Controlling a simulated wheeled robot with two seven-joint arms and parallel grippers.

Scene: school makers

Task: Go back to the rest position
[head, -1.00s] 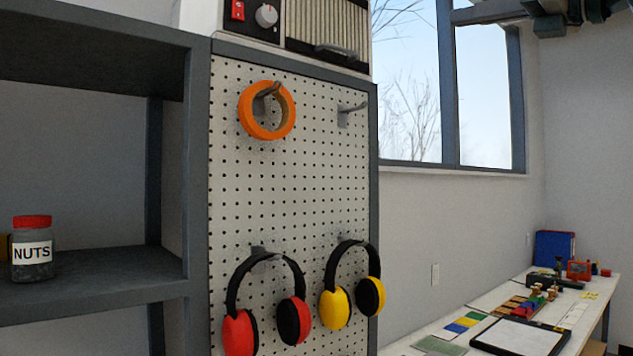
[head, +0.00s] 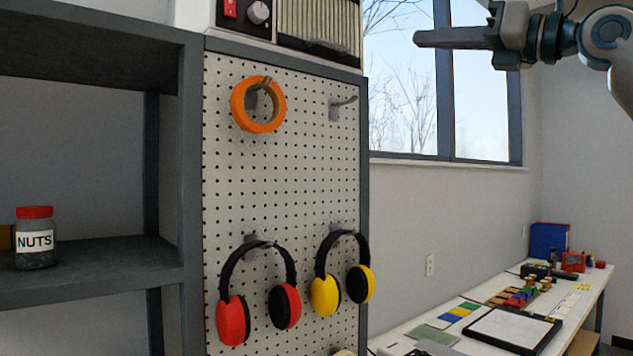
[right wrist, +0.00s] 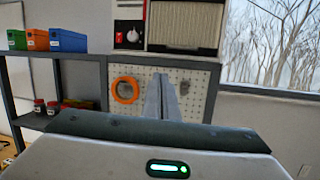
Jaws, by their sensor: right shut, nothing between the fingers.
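My right gripper (head: 420,38) reaches in from the upper right of the head view, in front of the window. It points left, with its fingers shut and nothing between them. In the right wrist view the shut fingers (right wrist: 162,97) point toward the pegboard (right wrist: 200,100). The pegboard also shows in the head view (head: 300,180), with an orange tape roll (head: 258,104) on its upper left hook. Red earmuffs (head: 233,320) and yellow earmuffs (head: 325,295) hang lower on it. The gripper is apart from all of these. My left gripper is not in view.
A dark shelf (head: 110,265) at the left holds a jar labelled NUTS (head: 36,238). A white appliance (head: 290,20) stands above the pegboard. The air before the window is free around the gripper.

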